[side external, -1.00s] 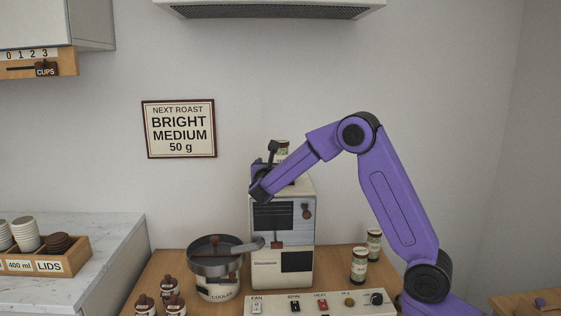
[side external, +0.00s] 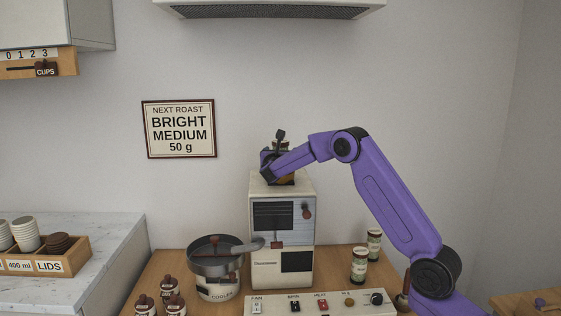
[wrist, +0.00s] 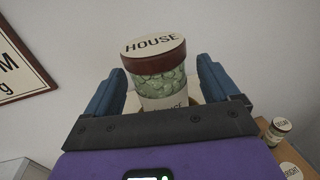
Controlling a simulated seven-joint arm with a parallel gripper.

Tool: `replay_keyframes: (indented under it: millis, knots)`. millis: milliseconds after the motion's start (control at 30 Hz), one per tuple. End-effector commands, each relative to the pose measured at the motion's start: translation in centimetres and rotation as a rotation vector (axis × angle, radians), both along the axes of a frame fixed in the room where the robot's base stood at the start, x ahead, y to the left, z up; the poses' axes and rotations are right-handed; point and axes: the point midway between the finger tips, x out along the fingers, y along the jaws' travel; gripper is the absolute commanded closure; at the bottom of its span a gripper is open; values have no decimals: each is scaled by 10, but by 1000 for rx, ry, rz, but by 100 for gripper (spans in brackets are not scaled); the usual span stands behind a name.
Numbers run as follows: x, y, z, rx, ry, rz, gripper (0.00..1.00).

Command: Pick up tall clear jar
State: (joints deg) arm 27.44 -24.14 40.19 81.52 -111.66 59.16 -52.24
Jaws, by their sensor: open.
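A clear jar labelled HOUSE (wrist: 158,84), with a brown-rimmed lid and green beans inside, stands between my fingers in the wrist view. In the side view it is on top of the white roaster (side external: 283,205), mostly hidden by my gripper (side external: 277,166). My gripper, also in the wrist view (wrist: 160,78), is open, with one blue finger on each side of the jar and visible gaps. Two similar jars stand on the wooden counter right of the roaster, a near one (side external: 359,266) and a far one (side external: 374,242). I cannot tell which jar is tallest.
A cooler pan (side external: 216,262) stands left of the roaster. A switch panel (side external: 330,304) lies in front. Several small brown-topped jars (side external: 170,302) are at the front left. A wall sign (side external: 179,128) hangs behind.

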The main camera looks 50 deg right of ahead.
Motion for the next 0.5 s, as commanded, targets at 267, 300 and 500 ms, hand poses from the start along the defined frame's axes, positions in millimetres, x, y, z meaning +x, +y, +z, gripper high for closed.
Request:
replay_keyframes:
  millis: [267,300,500]
  knots:
    - [15,-22,0,0,0,-1,12]
    - [16,-23,0,0,0,-1,12]
    - [17,-24,0,0,0,0,12]
